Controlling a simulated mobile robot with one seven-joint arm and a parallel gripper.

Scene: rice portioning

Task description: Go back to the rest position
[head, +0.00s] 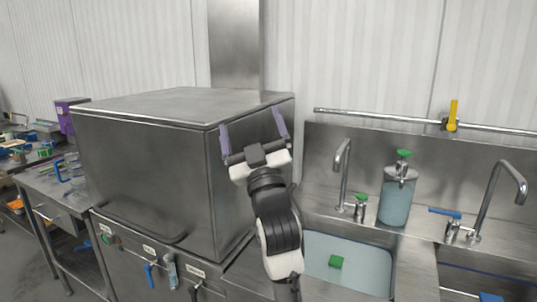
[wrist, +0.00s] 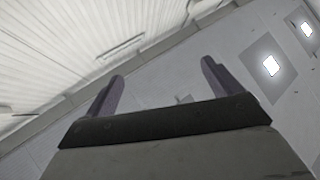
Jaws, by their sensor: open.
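My gripper (head: 252,132) is raised in front of the right side of the large steel cabinet, with its two purple fingers pointing up. The fingers are wide apart with nothing between them. In the wrist view my gripper (wrist: 162,88) also shows spread, empty fingers against the wall and ceiling. My arm rises from the bottom of the head view, between the cabinet and the sink.
The steel cabinet (head: 150,170) fills the left middle. A cluttered steel table (head: 45,185) stands far left.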

